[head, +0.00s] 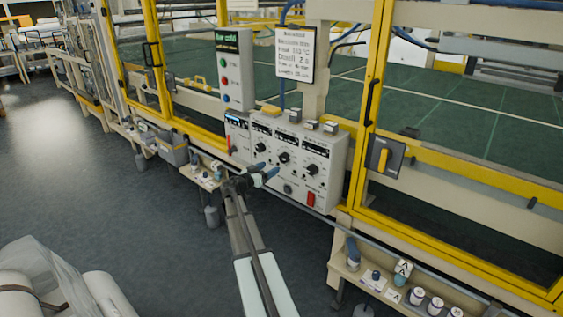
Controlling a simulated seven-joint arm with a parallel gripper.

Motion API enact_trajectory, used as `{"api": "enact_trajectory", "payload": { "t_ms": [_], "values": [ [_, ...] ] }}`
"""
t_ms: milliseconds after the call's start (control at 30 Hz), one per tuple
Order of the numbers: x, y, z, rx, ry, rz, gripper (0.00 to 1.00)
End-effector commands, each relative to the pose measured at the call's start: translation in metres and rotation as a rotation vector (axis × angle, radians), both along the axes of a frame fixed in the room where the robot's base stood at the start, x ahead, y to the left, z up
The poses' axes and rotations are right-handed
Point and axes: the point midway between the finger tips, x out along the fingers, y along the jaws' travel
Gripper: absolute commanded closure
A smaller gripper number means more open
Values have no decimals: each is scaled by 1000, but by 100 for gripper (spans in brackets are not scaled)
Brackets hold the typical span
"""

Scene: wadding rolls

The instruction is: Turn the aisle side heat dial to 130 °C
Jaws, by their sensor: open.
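A pale control box (325,155) is mounted on the machine's front at the middle of the head view. It has three black dials in a slanting row: a left dial (260,147), a middle dial (284,157) and a right dial (312,169). A dark display sits above each dial. Labels and readings are too small to read, so I cannot tell which dial is the aisle side one. Contact with the box cannot be told.
A red switch (311,199) is low on the box. A button panel (232,70) and a printed sign (295,53) stand above. Yellow guard frames (368,90) flank the box. A low shelf (365,275) with small containers is at lower right. Grey floor (110,195) is open at left.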

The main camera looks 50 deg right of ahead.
Motion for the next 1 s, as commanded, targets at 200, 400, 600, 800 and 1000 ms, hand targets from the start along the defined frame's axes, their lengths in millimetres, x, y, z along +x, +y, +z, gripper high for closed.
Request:
{"api": "enact_trajectory", "payload": {
  "t_ms": [200,400,600,800,1000],
  "values": [
    [1,-41,0,1,1,-2,25],
    [1,-71,0,1,1,-2,25],
    [1,-88,0,1,1,0,25],
    [0,-93,0,1,1,1,25],
    [0,-93,0,1,1,0,25]
  ]
}}
